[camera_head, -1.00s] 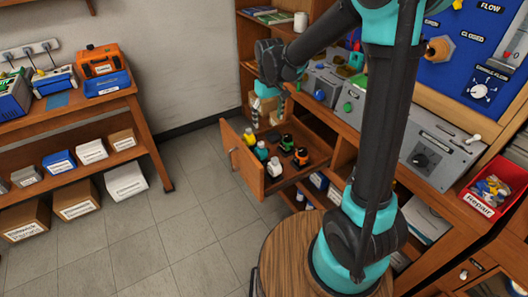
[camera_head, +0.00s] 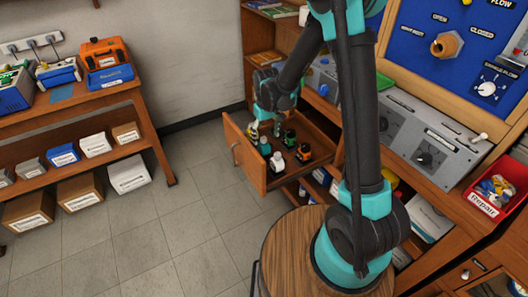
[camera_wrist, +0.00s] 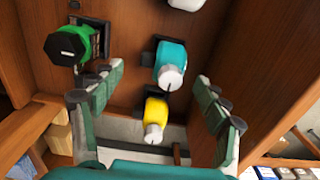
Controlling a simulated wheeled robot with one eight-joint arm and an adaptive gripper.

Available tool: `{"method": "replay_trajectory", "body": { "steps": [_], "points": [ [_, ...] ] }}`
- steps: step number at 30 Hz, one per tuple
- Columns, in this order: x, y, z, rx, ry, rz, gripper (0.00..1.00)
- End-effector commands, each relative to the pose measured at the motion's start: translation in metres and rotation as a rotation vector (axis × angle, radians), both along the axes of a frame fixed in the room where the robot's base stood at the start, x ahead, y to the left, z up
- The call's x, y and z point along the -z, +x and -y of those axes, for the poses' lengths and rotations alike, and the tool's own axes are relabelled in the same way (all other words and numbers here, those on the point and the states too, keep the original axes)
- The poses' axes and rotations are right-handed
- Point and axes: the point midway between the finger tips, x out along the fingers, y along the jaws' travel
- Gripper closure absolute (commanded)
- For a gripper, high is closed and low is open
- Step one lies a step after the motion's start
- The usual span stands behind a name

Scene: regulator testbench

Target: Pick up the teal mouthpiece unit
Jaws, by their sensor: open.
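The teal mouthpiece unit (camera_wrist: 171,55) has a white cap and stands in an open wooden drawer. It also shows in the head view (camera_head: 264,146). My gripper (camera_wrist: 160,84) is open and empty, pointing down over the drawer with one finger on each side of the teal and yellow units. The yellow unit (camera_wrist: 155,112) with a white cap is close to the teal one, nearer the gripper's base in the wrist view. I cannot tell how far the fingertips are above the teal unit.
A green unit with a black cap (camera_wrist: 72,44) stands beside the left finger. A white unit (camera_head: 277,162) and a black-and-orange unit (camera_head: 304,153) are also in the drawer (camera_head: 283,180). The drawer walls rise close around them. A red bin (camera_head: 491,192) is at the right.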

Motion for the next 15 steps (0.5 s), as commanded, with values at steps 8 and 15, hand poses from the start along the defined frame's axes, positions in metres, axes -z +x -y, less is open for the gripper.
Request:
{"method": "replay_trajectory", "body": {
  "steps": [8, 15],
  "points": [
    [0.028, -0.002, 0.0, 0.0, 0.0, 0.0, 0.25],
    [0.051, -0.002, 0.0, 0.0, 0.0, 0.0, 0.25]
  ]
}}
